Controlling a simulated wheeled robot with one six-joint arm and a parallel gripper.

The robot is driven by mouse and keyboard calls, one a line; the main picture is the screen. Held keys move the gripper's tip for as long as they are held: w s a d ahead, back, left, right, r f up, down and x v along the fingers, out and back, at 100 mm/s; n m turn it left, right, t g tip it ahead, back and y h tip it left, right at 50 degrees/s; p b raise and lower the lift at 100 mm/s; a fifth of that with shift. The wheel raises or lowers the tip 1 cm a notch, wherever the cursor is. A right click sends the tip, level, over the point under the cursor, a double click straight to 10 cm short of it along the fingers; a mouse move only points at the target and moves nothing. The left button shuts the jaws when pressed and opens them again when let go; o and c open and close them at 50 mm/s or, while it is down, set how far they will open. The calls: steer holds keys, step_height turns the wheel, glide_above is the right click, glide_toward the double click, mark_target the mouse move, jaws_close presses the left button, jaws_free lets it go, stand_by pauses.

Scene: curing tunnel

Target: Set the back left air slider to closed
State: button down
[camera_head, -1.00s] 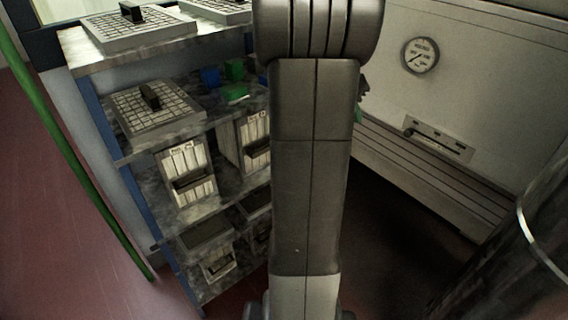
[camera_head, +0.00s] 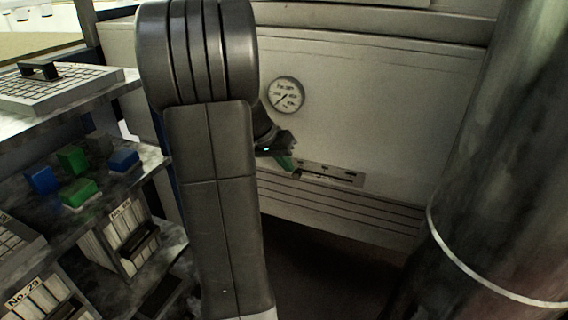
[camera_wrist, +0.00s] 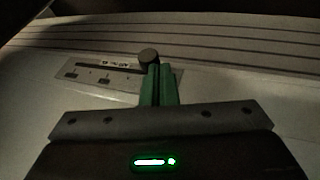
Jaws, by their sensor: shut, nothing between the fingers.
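An air slider plate (camera_head: 333,173) sits low on the pale wall panel, below a round gauge. In the wrist view the plate (camera_wrist: 95,76) carries a slot with small marks and a label too small to read. A dark round knob (camera_wrist: 148,55) stands at the plate's right end in that view. My gripper (camera_wrist: 161,72) has its green fingers together, with the tips right beside the knob; I cannot tell whether they touch it.
A round gauge (camera_head: 286,95) is on the panel above. Slatted ledges (camera_head: 340,208) run below the plate. A shelf at left holds blue and green blocks (camera_head: 78,193) and binders (camera_head: 128,238). A large dark metal cylinder (camera_head: 468,160) stands at right.

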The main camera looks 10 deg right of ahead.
steer(key=s+d, duration=0.2)
steer(key=d, duration=0.2)
steer(key=s+d+b, duration=0.1)
steer(key=s+d, duration=0.2)
steer(key=d, duration=0.1)
steer(key=s+d+b, duration=0.1)
steer(key=s+d, duration=0.2)
steer(key=d, duration=0.1)
steer(key=shift+s+d, duration=0.1)
